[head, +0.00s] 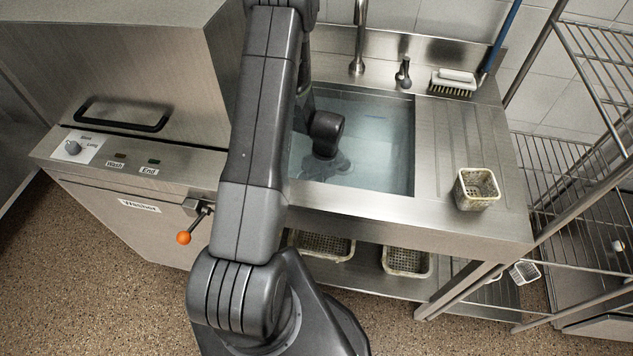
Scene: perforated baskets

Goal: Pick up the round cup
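I cannot make out a clearly round cup. A small perforated basket (477,203), pale with a squarish rim, stands upright on the steel drainboard to the right of the sink. My gripper (330,168) points down over the left part of the water-filled sink, well to the left of that basket. The gripper is small and dark here, and its fingers cannot be told apart. I see nothing clearly held in it. My arm hides the left side of the sink.
A tap (358,50), a short lever (404,75) and a brush (453,83) are behind the sink. Baskets (407,262) sit on the shelf below. A washer (120,200) stands left, a wire rack (570,180) right. The drainboard (450,130) is mostly clear.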

